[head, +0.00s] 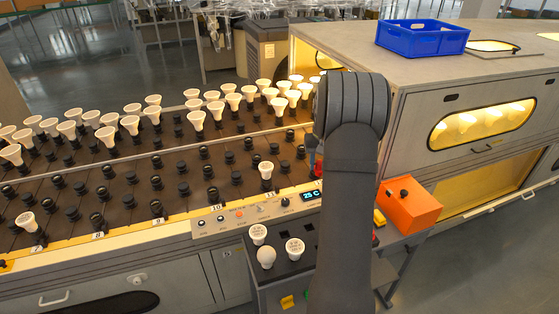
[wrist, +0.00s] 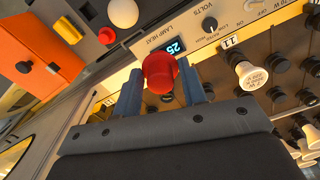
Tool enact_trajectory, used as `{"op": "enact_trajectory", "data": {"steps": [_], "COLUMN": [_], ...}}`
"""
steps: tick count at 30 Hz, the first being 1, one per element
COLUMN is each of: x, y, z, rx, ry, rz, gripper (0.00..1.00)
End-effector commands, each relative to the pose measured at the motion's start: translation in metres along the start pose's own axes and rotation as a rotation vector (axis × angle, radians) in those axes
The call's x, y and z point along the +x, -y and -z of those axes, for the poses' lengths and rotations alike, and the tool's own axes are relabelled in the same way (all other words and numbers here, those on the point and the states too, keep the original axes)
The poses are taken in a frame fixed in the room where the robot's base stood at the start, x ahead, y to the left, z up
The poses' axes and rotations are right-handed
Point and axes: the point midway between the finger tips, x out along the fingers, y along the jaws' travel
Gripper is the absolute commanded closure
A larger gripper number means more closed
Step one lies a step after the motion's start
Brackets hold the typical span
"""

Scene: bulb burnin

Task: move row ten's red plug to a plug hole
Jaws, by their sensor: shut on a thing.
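In the wrist view, my gripper (wrist: 160,88) has its two blue fingers shut on a red plug (wrist: 159,70), which has a round red top. The plug is in front of the small blue "25" display (wrist: 175,47) and beside the row 11 label (wrist: 232,41). I cannot tell whether the plug's lower end touches anything.
White bulbs stand in many board sockets, one (wrist: 250,75) close right of my gripper in the wrist view. A front stand (head: 262,285) holds a few bulbs and dark square openings. An orange box (head: 410,207) and a grey cabinet (head: 425,135) with a blue crate (head: 422,38) are at right.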

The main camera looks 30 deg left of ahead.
Motion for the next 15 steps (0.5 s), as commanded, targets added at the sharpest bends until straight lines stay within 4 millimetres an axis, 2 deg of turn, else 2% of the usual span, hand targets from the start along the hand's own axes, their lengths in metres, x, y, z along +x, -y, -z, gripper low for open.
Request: {"op": "enact_trajectory", "data": {"steps": [1, 6, 12, 15], "x": [-0.004, -0.01, -0.009, -0.003], "y": [-0.025, -0.087, -0.136, -0.155], "z": [-0.013, -0.052, -0.09, -0.105], "rx": [0.082, 0.326, 0.506, 0.54], "ry": [0.0, 0.0, 0.001, 0.003], "rz": [0.0, 0.0, 0.0, 0.001], "gripper": [0.83, 0.83, 0.83, 0.83]}}
